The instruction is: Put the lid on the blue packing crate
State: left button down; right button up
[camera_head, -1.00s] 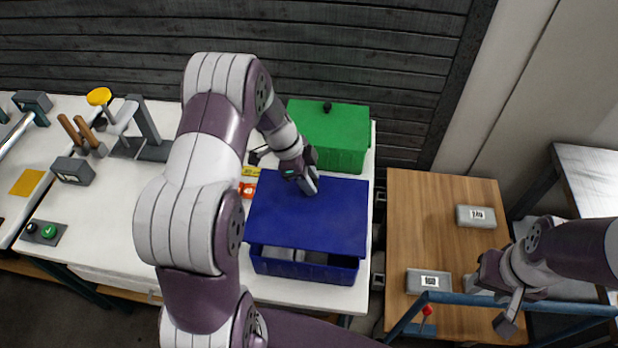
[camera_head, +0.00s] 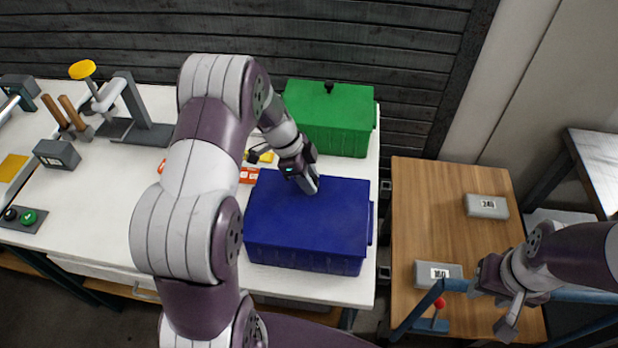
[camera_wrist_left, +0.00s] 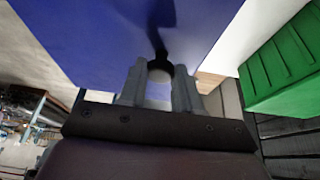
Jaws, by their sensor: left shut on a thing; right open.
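The blue packing crate (camera_head: 305,257) stands on the white table. Its blue lid (camera_head: 310,208) lies over the crate's top, and no gap shows at the front. My left gripper (camera_head: 308,188) is at the lid's back edge area, over the lid. In the left wrist view my left gripper (camera_wrist_left: 159,92) is shut on the dark knob (camera_wrist_left: 160,70) of the blue lid (camera_wrist_left: 100,40). The knob is hidden behind the fingers in the head view. My right gripper (camera_head: 505,305) is open and empty above the wooden table's front right, away from the crate.
A green lidded crate (camera_head: 330,120) stands just behind the blue one; it also shows in the left wrist view (camera_wrist_left: 280,65). Grey labelled blocks (camera_head: 487,206) lie on the wooden table (camera_head: 440,225). A clamp (camera_head: 130,110) and hammers stand at left. A blue rail with a red knob (camera_head: 439,303) is near my right gripper.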

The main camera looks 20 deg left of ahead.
pick_arm(q)
jog(key=c, duration=0.7)
grip_release()
jog(key=shift+r, duration=0.1)
jog(key=shift+a+r, duration=0.2)
jog(key=shift+r, duration=0.1)
jog(key=p+v, duration=0.3)
jog(key=v, duration=0.9)
